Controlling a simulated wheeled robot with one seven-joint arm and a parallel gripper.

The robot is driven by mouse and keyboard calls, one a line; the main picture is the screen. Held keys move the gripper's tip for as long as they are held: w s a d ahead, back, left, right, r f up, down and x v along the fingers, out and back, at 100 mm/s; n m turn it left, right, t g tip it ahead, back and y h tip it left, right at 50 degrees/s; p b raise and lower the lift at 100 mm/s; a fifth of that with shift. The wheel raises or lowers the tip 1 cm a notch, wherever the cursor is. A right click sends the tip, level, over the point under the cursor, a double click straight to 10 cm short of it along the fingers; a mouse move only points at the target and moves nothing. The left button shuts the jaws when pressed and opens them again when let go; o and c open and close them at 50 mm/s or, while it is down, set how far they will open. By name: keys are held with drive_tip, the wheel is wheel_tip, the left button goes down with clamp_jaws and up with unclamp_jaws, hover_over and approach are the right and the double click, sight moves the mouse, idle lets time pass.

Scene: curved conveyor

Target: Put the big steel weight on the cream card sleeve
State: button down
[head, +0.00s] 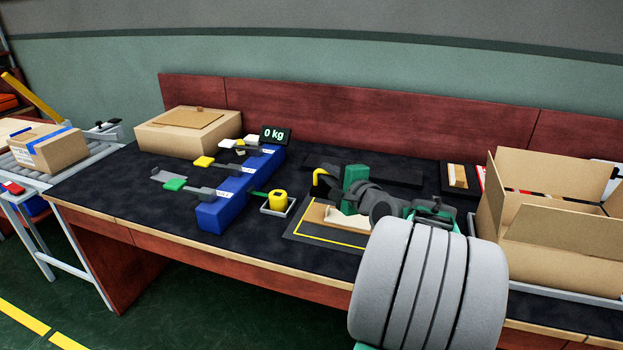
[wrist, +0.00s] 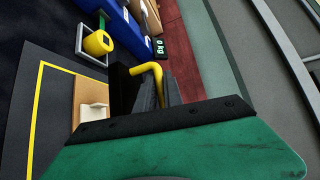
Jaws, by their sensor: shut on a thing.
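My gripper (head: 335,190) is shut on a dark block (wrist: 122,88) with a yellow bent handle (wrist: 150,68), which looks like the big steel weight. The handle shows between my dark fingers, and also in the head view (head: 318,176). The cream card sleeve (head: 348,220) lies on a brown sheet inside the yellow-lined mat, below my gripper in the head view. It also shows in the wrist view (wrist: 94,114), partly cut off by my green gripper body. The weight appears apart from it.
A blue scale stand (head: 235,200) with several coloured arms and a 0 kg display (head: 276,134) stands left of the mat. A yellow cylinder (head: 278,200) sits in a small tray beside it. An open carton (head: 560,240) is at the right, a closed box (head: 187,132) at back left.

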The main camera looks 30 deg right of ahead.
drive_tip(key=d+f+b, duration=0.1)
drive_tip(key=d+f, duration=0.1)
drive_tip(key=s+d+f, duration=0.1)
drive_tip(key=d+f, duration=0.1)
drive_tip(key=f, duration=0.1)
drive_tip(key=shift+d+f+b, duration=0.1)
drive_tip(key=shift+d+b, duration=0.2)
drive_tip(key=shift+b, duration=0.05)
drive_tip(key=shift+d+f+b, duration=0.15)
drive_tip(key=shift+f+b, duration=0.2)
drive_tip(key=shift+f, duration=0.55)
drive_tip(key=shift+d+f+b, duration=0.1)
drive_tip(key=shift+f+b, duration=0.25)
drive_tip(key=shift+f, duration=0.5)
drive_tip(key=shift+f, duration=0.1)
drive_tip(key=c, duration=1.5)
unclamp_jaws()
drive_tip(key=shift+s+f, duration=0.1)
drive_tip(key=shift+f, duration=0.1)
drive_tip(key=shift+r, duration=0.15)
drive_tip(key=s, duration=0.4)
drive_tip(key=s+a+r+p, duration=0.1)
drive_tip(key=s, duration=0.6)
drive_tip(key=shift+s+a+r+p, duration=0.25)
drive_tip(key=shift+s+p, duration=0.1)
drive_tip(key=shift+s, duration=0.05)
